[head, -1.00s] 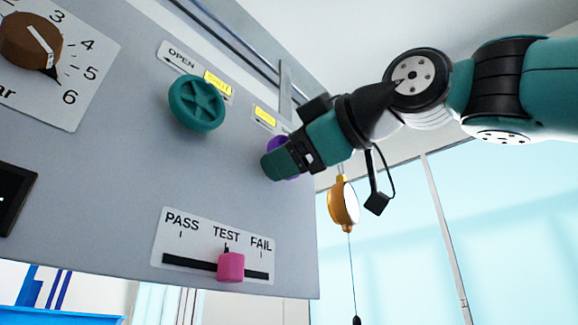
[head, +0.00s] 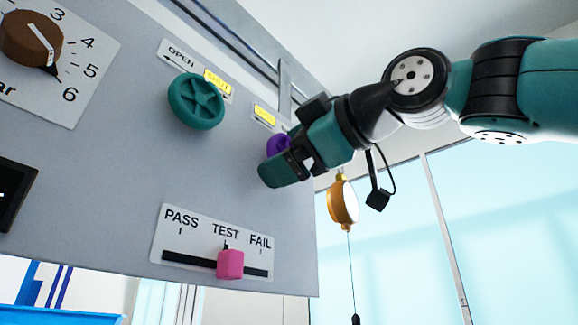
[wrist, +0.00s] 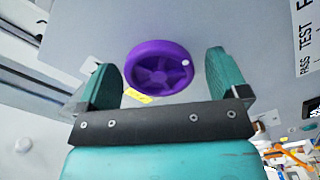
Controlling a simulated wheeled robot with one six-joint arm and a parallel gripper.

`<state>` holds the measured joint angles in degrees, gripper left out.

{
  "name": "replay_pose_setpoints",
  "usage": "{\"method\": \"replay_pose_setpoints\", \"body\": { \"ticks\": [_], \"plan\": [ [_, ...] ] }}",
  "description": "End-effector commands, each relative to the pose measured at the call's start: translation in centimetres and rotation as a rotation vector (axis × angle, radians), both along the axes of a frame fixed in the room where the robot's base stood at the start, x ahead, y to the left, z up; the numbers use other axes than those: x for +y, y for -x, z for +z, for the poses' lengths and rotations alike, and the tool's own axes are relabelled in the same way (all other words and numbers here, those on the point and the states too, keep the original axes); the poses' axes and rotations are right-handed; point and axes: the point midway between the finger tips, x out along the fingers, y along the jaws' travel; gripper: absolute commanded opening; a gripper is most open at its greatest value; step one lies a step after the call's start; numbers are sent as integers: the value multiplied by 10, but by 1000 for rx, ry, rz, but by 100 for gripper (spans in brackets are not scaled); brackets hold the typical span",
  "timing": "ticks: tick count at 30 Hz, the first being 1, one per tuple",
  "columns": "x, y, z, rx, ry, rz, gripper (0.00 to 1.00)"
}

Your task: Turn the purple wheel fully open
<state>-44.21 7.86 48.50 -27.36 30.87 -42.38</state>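The purple wheel (wrist: 158,68) is a round spoked handwheel on the grey panel. In the wrist view it lies between and beyond the two teal fingers of my gripper (wrist: 163,80), with a visible gap to each finger. A small white dot sits on its right rim. In the head view the wheel (head: 278,145) is partly hidden behind my gripper (head: 275,172), which is at the panel's right side, overlapping the wheel's lower part. My gripper is open and holds nothing. Most of the wheel's label is hidden.
On the panel (head: 110,150), a teal wheel (head: 196,101) sits left of the purple one. A pink slider (head: 230,264) is below, on a PASS/TEST/FAIL plate. A brown knob (head: 30,40) is at upper left. An orange pendant (head: 343,203) hangs right of the panel.

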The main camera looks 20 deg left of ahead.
Motion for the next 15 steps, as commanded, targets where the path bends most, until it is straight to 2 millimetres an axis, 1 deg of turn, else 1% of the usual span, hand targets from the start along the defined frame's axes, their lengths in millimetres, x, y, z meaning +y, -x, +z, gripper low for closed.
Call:
{"method": "replay_pose_setpoints", "body": {
  "ticks": [11, 14, 15],
  "plan": [
    [-1, 1, 1, -2, -4, 1, 92],
    [-8, 3, 1, -3, -5, 0, 92],
    [-13, 5, 0, -3, -5, -2, 92]
  ]
}}
